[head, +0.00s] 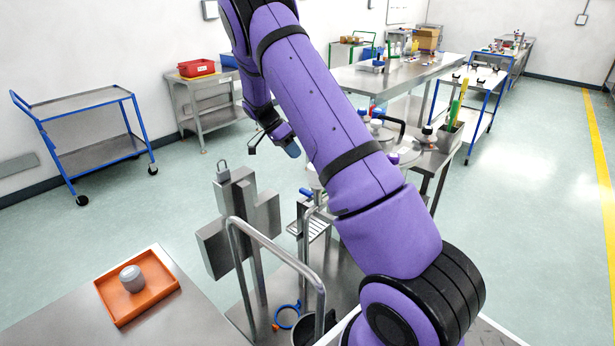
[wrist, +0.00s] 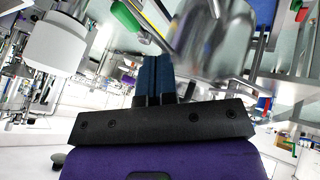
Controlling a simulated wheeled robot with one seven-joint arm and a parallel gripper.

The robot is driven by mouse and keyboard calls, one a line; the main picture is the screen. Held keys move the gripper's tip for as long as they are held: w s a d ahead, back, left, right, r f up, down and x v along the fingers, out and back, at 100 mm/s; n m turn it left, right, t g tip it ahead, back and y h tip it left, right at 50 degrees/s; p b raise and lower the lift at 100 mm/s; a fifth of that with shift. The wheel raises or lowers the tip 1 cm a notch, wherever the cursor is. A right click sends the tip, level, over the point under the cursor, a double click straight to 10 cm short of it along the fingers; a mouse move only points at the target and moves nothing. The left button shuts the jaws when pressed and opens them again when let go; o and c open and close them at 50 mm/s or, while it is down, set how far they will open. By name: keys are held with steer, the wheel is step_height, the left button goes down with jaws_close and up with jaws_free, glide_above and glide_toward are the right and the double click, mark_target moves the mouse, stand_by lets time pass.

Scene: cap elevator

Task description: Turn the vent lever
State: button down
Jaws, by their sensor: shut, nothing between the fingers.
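My gripper (head: 292,149) hangs in front of the metal equipment in the head view, partly behind my arm. In the wrist view its two blue fingers (wrist: 154,75) are together with nothing between them. A small blue lever-like handle (head: 306,191) shows below the gripper in the head view; I cannot tell if it is the vent lever. A lidded metal vessel (head: 380,132) stands behind my arm. In the wrist view a shiny metal body (wrist: 208,42) is close to the fingers, with a green handle (wrist: 126,18) to its left. I see no contact.
A metal frame with a curved rail (head: 262,238) stands in front. An orange tray (head: 110,304) holding a grey cap (head: 132,278) sits on a bench at lower left. A blue-framed cart (head: 85,105) stands at left. Floor at right is clear.

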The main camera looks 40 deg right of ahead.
steer(key=s+d+f, duration=0.3)
steer(key=s+f, duration=0.4)
steer(key=s, duration=0.1)
steer(key=shift+s+f, duration=0.4)
steer(key=shift+d, duration=0.1)
steer(key=shift+s, duration=0.1)
steer(key=shift+s+a, duration=0.2)
steer(key=shift+s, duration=0.1)
steer(key=shift+w, duration=0.15)
